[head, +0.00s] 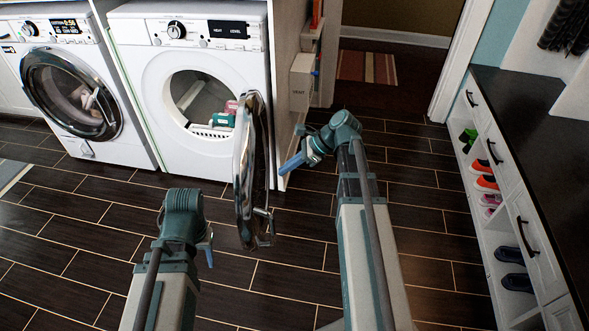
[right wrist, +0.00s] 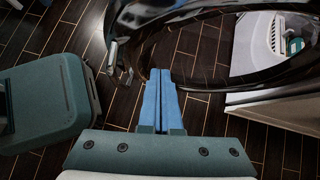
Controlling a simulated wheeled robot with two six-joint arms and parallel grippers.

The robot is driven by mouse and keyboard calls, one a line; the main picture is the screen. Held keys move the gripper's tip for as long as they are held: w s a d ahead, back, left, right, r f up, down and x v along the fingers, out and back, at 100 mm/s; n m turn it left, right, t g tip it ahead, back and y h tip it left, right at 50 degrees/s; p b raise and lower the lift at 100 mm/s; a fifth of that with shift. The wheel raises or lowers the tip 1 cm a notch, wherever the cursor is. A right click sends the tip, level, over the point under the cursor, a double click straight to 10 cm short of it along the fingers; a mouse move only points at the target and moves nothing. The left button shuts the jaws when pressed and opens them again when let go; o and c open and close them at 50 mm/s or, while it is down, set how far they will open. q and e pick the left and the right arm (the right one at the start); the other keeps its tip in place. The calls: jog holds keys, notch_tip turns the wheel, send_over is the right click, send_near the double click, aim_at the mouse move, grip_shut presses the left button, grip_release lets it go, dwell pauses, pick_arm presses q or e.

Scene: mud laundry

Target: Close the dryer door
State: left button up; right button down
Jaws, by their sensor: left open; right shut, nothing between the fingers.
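The dryer (head: 200,100) is the white machine with the open round drum in the middle of the head view. Its door (head: 243,175) is chrome-rimmed and stands swung wide open toward me, seen nearly edge-on. In the right wrist view the dark, glossy door (right wrist: 210,75) arches over my fingers. My right gripper (head: 284,171) is right of the door in the head view, and its blue fingers (right wrist: 160,75) are shut and empty. I cannot tell whether they touch the door. My left gripper (head: 209,260) is open, low and left of the door, with its fingers partly hidden.
A washer (head: 75,85) with its round door shut stands left of the dryer. Colored items (head: 224,115) lie in the drum opening. A shoe cabinet (head: 525,240) lines the right side. The dark tiled floor (head: 435,240) is clear between it and my right arm.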

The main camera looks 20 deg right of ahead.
aim_at(256, 180)
pick_arm(q)
jog(key=shift+f+b, duration=0.6)
jog(key=shift+f, duration=0.55)
pick_arm(e)
jog(key=shift+w+a+f, duration=0.4)
jog(key=shift+a, duration=0.55)
jog(key=shift+w+a+f, duration=0.35)
jog(key=shift+w+a, duration=0.1)
jog(key=shift+a, duration=0.55)
jog(key=shift+w+a+f, duration=0.4)
jog(key=shift+a, duration=0.55)
jog(key=shift+a, duration=0.1)
